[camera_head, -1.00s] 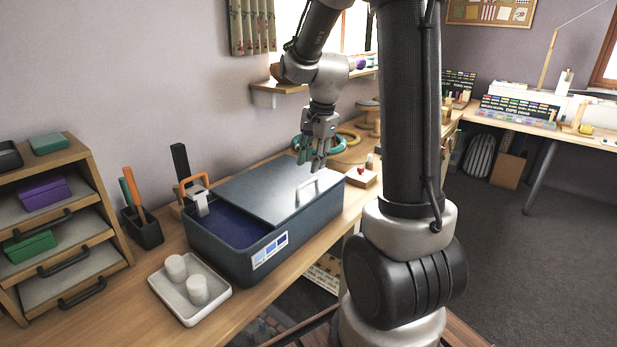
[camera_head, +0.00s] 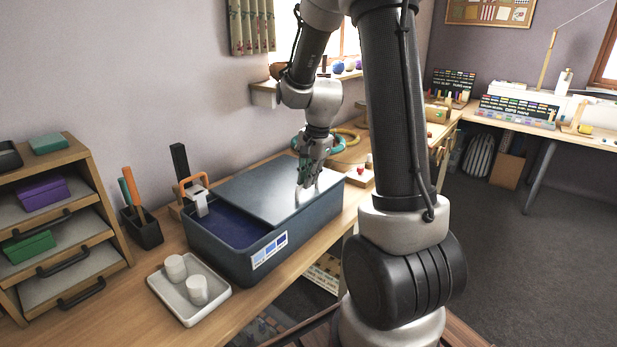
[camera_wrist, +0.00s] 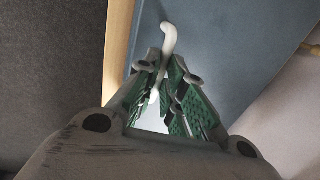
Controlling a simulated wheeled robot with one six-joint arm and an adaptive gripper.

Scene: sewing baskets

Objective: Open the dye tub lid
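The dye tub (camera_head: 320,212) is a dark blue-grey box on the wooden bench, with a label on its front. Its flat grey lid (camera_head: 262,188) covers the right and middle part; the left part is uncovered and shows dark blue inside. My gripper (camera_head: 304,185) is down at the pale lid handle near the lid's right end, hiding much of it in the head view. In the wrist view, the white handle (camera_wrist: 169,38) passes between the green-padded fingertips of my gripper (camera_wrist: 161,72), which are close together on it.
A pen holder (camera_head: 143,232), an orange-handled item (camera_head: 194,184) and a drawer unit (camera_head: 95,190) stand left. Rings and small items lie behind the gripper.

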